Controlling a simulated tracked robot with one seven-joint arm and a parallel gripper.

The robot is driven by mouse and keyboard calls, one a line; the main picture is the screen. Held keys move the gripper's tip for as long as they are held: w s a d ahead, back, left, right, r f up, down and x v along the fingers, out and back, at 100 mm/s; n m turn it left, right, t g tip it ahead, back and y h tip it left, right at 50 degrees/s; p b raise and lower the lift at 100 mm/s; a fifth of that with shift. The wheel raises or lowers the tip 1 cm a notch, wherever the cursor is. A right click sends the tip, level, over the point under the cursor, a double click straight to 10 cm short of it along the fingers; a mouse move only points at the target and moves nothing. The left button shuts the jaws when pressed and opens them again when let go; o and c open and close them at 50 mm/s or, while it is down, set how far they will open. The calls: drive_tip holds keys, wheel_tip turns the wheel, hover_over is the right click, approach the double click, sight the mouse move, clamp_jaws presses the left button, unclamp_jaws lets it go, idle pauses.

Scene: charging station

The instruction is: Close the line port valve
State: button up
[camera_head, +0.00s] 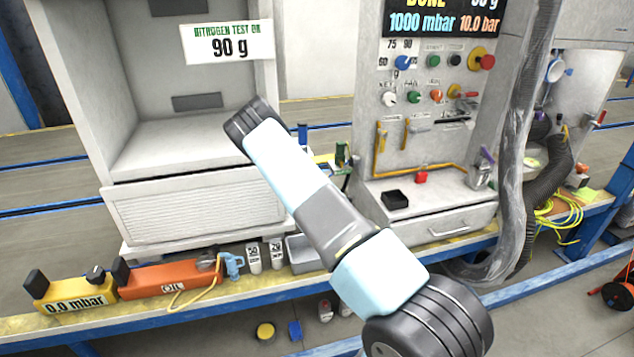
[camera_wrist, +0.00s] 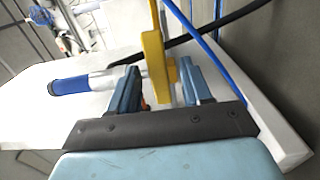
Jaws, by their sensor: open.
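My gripper (camera_wrist: 160,70) shows in the wrist view with its two blue fingers apart. A yellow lever or bar (camera_wrist: 154,48) stands upright between the fingers, and its thicker lower end (camera_wrist: 170,82) is nearer the right finger. I cannot tell whether it touches a finger. It may be the line port valve's handle, but no label is readable. In the head view my arm crosses the middle and hides the gripper. Yellow levers (camera_head: 381,137) (camera_head: 406,131) show on the control panel (camera_head: 365,105), and I cannot tell which valve they belong to.
In the wrist view, a blue-ended metal cylinder (camera_wrist: 70,86) lies left of the fingers. A blue tube (camera_wrist: 205,45) and a black hose (camera_wrist: 225,22) pass close by on the right. In the head view, a grey hose (camera_head: 515,150) hangs right of the panel, and a white cabinet (camera_head: 190,205) stands left.

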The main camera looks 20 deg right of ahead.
drive_tip(key=s, duration=1.1)
drive_tip(key=shift+a, duration=0.35)
